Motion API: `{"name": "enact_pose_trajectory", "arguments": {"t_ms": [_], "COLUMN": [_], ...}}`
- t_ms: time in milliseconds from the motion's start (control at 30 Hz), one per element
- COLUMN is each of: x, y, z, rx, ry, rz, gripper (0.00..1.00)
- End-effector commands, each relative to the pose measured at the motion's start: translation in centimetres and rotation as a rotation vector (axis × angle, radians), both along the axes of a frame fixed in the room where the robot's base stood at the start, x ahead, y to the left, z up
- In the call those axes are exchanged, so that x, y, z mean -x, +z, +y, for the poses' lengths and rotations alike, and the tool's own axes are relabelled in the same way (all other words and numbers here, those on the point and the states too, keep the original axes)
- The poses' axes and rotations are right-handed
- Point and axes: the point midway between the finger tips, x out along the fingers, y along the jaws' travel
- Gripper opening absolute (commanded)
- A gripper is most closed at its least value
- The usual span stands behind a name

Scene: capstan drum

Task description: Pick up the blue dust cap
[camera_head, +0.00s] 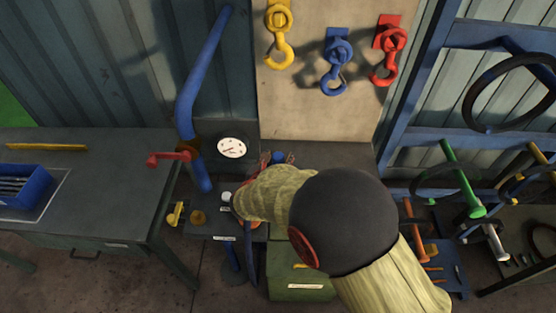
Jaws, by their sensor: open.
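A small round blue thing (278,157) shows just above my sleeved arm, at the back of the dark bench below the hook board. It may be the blue dust cap, but it is too small to be sure. My arm, with its beige sleeve and dark round joint, reaches from the lower right toward the bench and covers part of it.
A white dial (232,148), a blue pipe (202,75) and a red lever (167,158) stand left of my arm. Yellow, blue and red hooks (335,67) hang above. A blue tray (24,187) sits on the left workbench (95,170). A blue rack (420,110) stands right.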

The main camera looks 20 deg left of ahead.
Motion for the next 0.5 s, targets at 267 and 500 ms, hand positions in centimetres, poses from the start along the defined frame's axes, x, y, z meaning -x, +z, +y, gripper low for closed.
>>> {"name": "enact_pose_trajectory", "arguments": {"t_ms": [267,500], "x": [0.04,0.04], "y": [0.02,0.02], "z": [-0.01,-0.01], "rx": [0.000,0.000], "ry": [0.000,0.000], "rz": [0.000,0.000], "gripper": [0.40,0.26]}}
